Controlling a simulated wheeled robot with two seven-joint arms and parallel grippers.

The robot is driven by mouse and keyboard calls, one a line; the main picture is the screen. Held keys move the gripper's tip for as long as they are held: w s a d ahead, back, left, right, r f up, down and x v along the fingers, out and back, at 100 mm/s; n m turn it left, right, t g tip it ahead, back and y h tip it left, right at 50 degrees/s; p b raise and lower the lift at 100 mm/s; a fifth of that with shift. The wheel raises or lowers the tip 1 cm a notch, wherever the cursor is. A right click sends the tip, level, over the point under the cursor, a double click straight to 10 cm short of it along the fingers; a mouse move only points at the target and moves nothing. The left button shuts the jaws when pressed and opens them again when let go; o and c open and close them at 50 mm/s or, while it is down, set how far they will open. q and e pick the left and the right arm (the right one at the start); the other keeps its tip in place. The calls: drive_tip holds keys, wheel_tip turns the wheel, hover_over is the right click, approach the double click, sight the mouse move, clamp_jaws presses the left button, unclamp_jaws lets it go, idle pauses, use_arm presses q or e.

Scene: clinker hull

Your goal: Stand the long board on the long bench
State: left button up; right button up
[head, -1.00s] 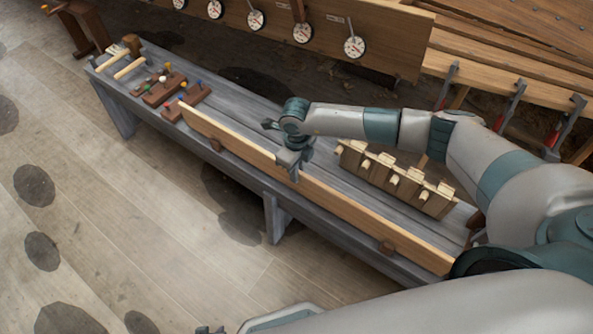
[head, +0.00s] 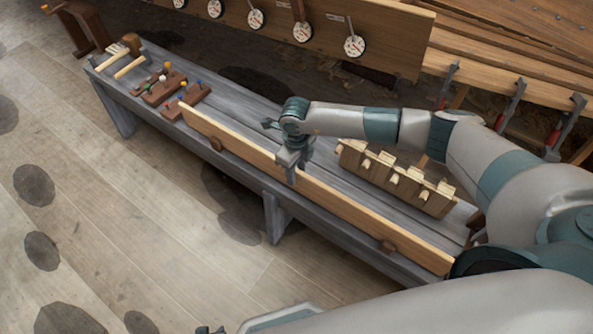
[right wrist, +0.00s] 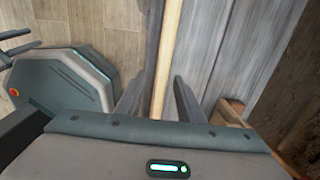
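The long board (head: 340,203) is a pale plank standing on its long edge along the front side of the long grey bench (head: 118,97). Its top edge also shows in the right wrist view (right wrist: 172,35). My right gripper (head: 289,172) is over the board's middle. In the right wrist view its two fingers (right wrist: 158,92) straddle the board, with a small gap visible on each side, so it looks open. My left gripper (head: 208,330) barely shows at the bottom edge, away from the bench; its fingers cannot be made out.
Small brown blocks (head: 387,246) sit against the board's front face. A notched wooden rack (head: 395,183) stands behind the board. Peg blocks (head: 165,90) and a mallet (head: 131,43) lie at the bench's far left. Clamps (head: 514,103) and a dial panel (head: 390,45) are behind.

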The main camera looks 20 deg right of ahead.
drive_tip(key=shift+s+f, duration=0.1)
drive_tip(key=shift+f, duration=0.05)
use_arm(q)
drive_tip(key=shift+s+a, duration=0.1)
